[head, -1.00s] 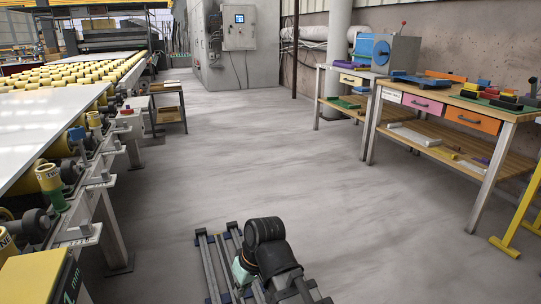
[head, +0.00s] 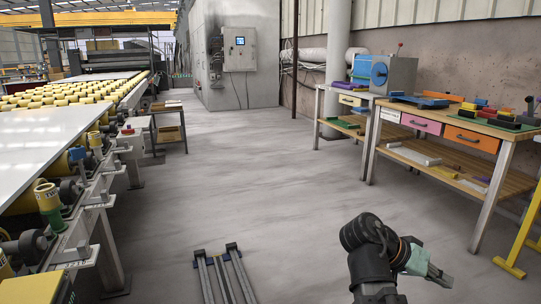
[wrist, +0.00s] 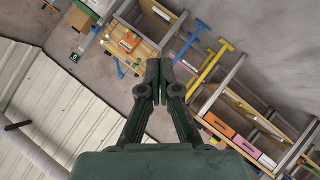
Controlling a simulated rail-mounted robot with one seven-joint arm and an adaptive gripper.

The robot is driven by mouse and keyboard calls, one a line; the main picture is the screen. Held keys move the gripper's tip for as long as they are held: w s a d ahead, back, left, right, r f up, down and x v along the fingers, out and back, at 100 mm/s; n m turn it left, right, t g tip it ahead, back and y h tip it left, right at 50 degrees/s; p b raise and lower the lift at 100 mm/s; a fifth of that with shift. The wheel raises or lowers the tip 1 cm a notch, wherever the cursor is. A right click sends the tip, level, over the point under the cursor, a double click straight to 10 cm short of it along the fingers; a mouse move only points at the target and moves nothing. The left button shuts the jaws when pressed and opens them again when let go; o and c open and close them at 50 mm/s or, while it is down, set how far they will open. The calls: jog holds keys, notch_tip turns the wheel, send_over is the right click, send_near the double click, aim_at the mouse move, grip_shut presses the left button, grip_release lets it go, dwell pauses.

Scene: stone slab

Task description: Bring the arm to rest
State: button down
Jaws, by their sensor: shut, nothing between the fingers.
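My gripper (head: 444,279) shows at the bottom right of the head view, at the end of my dark arm. It points to the right, over the grey floor. In the wrist view my gripper (wrist: 157,70) has its two dark fingers together, with nothing between them. The arm is folded, and no object touches the gripper.
A wooden workbench (head: 446,173) with coloured drawers and several tools on top stands at the right. A yellow stand (head: 522,230) is at the right edge. A roller conveyor (head: 60,140) with a pale slab runs along the left.

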jog(key=s+d+r+m+g, duration=0.5)
jog(key=s+d+r, duration=0.1)
jog(key=s+d, duration=0.5)
jog(key=w+a+f+n+t+y+p, duration=0.1)
jog(key=w+a+f+n+t+p, duration=0.15)
jog(key=w+f+n+p, duration=0.55)
jog(key=w+a+f+n+y+p, duration=0.2)
jog(key=a+f+p, duration=0.2)
jog(key=f, duration=0.3)
jog(key=w+a+f+n+y+p, duration=0.1)
jog(key=a+f+p, duration=0.35)
jog(key=f, duration=0.35)
jog(key=s+a+f+n+y+p, duration=0.3)
jog(key=s+a+f+y+p, duration=0.1)
jog(key=s+a+f+p, duration=0.5)
jog(key=s+a+f+n+g+y+p, duration=0.1)
jog(key=s+a+f+g+y+p, duration=0.2)
jog(key=s+a+p, duration=0.5)
jog(key=s+a+f+y, duration=0.1)
jog(key=s+a+f, duration=0.1)
jog(key=s, duration=0.4)
jog(key=shift+s+a, duration=0.3)
jog(key=shift+a, duration=0.15)
jog(key=shift+a+f, duration=0.1)
